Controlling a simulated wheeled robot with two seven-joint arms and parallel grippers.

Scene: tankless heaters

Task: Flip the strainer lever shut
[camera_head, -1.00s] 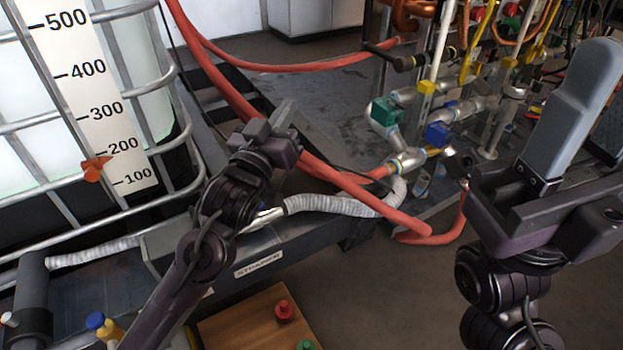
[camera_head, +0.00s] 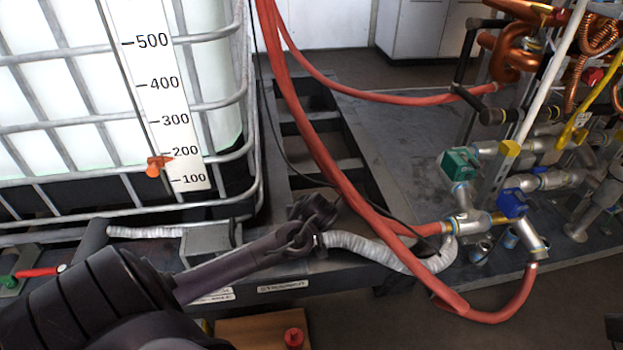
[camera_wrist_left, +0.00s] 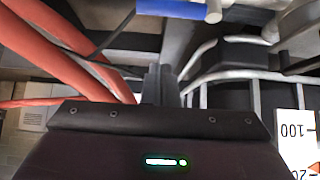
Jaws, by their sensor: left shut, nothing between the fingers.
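A white "STRAINER" label (camera_head: 283,286) is on the dark frame's front edge in the head view. My left gripper (camera_head: 318,207) is above that edge, by the near end of the white corrugated hose (camera_head: 365,245). Its fingers are shut and empty; they also show in the left wrist view (camera_wrist_left: 161,84). My left arm hides part of the frame there, and I cannot make out the strainer lever in the head view. My right gripper is not visible.
A caged white tank (camera_head: 60,110) stands at left. Red hoses (camera_head: 325,150) run close behind my left gripper toward the valves (camera_head: 490,195) at right. A red handle (camera_head: 40,272) is at far left.

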